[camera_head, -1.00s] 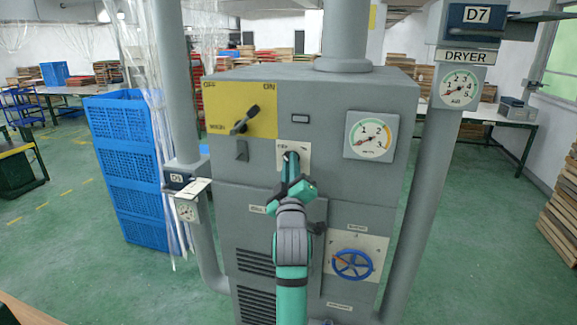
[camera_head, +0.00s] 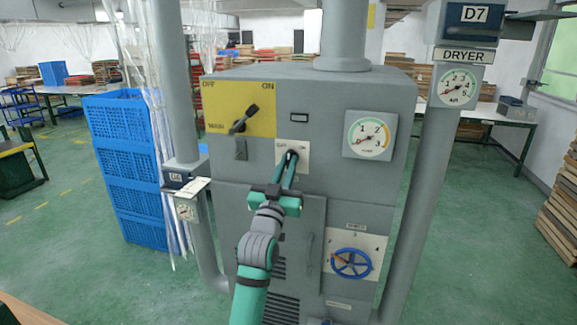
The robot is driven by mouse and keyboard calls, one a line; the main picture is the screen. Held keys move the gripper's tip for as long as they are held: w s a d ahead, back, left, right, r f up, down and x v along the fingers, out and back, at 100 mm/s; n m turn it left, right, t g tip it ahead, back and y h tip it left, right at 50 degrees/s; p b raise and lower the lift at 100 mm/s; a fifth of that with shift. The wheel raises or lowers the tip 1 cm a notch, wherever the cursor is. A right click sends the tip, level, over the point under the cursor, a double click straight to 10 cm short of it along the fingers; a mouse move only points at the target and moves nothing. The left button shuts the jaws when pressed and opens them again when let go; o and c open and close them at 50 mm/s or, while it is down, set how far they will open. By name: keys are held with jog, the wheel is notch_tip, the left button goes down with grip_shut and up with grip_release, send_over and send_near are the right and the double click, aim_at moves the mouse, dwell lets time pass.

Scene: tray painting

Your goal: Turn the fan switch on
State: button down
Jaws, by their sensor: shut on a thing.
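The fan switch (camera_head: 292,153) is a small dark knob on a white plate with OFF and ON lettering. It is on the front of the grey dryer cabinet (camera_head: 350,185). My gripper (camera_head: 290,160) has its teal fingers reaching up to it, tilted from lower left to upper right. The fingertips are shut around the knob and hide most of it, so its exact angle is hard to tell.
A yellow panel (camera_head: 258,96) with a black main lever (camera_head: 246,119) is up and left of the switch. A gauge (camera_head: 369,134) is to the right, and a blue wheel valve (camera_head: 351,263) is below right. Grey pipes stand on both sides.

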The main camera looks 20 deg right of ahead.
jog(key=m+h, duration=0.1)
jog(key=m, duration=0.1)
jog(key=m+g, duration=0.1)
jog(key=m, duration=0.1)
jog(key=m+g+h, duration=0.1)
jog(key=m, duration=0.1)
jog(key=shift+w+a+r+m+h, duration=0.1)
jog(key=shift+a+m+h, duration=0.2)
jog(key=shift+m, duration=0.1)
jog(key=shift+d+r+m+g+h, duration=0.1)
jog(key=shift+m+g+h, duration=0.15)
jog(key=shift+m+g, duration=0.85)
jog(key=shift+m+g+h, duration=0.25)
jog(key=shift+m+g, duration=0.15)
jog(key=shift+m, duration=1.4)
jog(key=shift+w, duration=0.1)
jog(key=shift+m, duration=0.3)
jog(key=c, duration=1.8)
grip_release()
jog(key=shift+o, duration=0.2)
jog(key=shift+d, duration=0.1)
jog(key=v, duration=1.1)
